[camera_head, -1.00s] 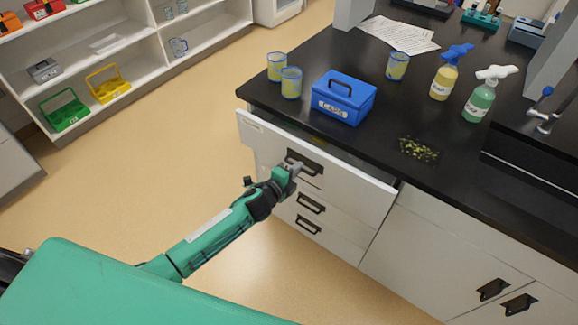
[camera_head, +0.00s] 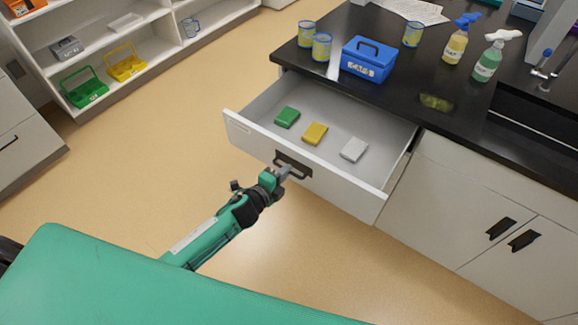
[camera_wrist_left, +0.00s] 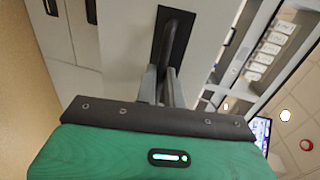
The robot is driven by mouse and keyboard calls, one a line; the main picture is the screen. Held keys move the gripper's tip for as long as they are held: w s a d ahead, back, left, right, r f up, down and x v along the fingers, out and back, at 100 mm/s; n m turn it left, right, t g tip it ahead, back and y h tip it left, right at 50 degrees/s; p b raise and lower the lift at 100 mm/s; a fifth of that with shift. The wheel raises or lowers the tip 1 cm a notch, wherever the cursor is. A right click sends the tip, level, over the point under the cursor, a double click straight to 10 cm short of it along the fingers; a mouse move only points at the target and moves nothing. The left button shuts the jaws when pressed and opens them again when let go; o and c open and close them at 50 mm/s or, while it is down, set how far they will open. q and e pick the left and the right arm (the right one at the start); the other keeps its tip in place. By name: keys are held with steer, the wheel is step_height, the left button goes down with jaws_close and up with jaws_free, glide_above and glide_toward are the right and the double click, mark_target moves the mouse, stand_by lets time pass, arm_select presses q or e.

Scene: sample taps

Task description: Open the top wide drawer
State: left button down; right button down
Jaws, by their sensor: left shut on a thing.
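The top wide drawer (camera_head: 345,187) is pulled well out from under the black counter in the head view. Inside it lie a green box (camera_head: 287,117), a yellow box (camera_head: 315,133) and a white box (camera_head: 353,149). My left gripper (camera_head: 284,172) is at the drawer's dark handle (camera_head: 294,165) and is shut on it. In the left wrist view the fingers (camera_wrist_left: 162,85) close around the handle bar (camera_wrist_left: 176,42). My right gripper is not in view.
On the black counter (camera_head: 470,110) stand a blue case (camera_head: 369,60), several yellow-filled cups (camera_head: 322,47) and two spray bottles (camera_head: 489,58). Open floor (camera_head: 170,150) lies left of the drawer. White shelves (camera_head: 150,60) stand at the back left.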

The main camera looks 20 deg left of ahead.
arm_select(q)
steer(key=v, duration=0.3)
steer(key=shift+s+a+f, duration=0.15)
steer(key=shift+s+f, duration=0.15)
steer(key=shift+s, duration=0.15)
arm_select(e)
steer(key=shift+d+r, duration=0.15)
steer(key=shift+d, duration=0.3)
arm_select(q)
steer(key=c, duration=1.5)
jaws_free()
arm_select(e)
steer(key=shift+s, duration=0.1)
